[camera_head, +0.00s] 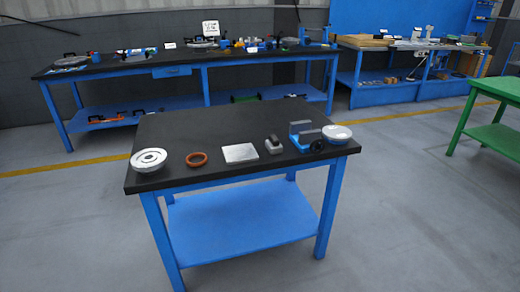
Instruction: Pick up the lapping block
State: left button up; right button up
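On the near black-topped table, a flat light-grey square plate (240,153) lies near the front edge, around the middle. Just right of it sits a small grey block with a dark top (273,145). I cannot tell for certain which of these two is the lapping block. They stand apart from each other, and nothing covers either one. Neither of my grippers shows in the head view.
Left of the plate are an orange ring (197,159) and a pale round flanged part (149,160). Right of the block are a blue and grey vise-like fixture (304,139) and a pale round part (337,133). The back of the table (215,122) is clear.

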aim_at(274, 145)
jog(key=u, duration=0.6)
jog(key=i, duration=0.7)
jog(key=u, duration=0.25)
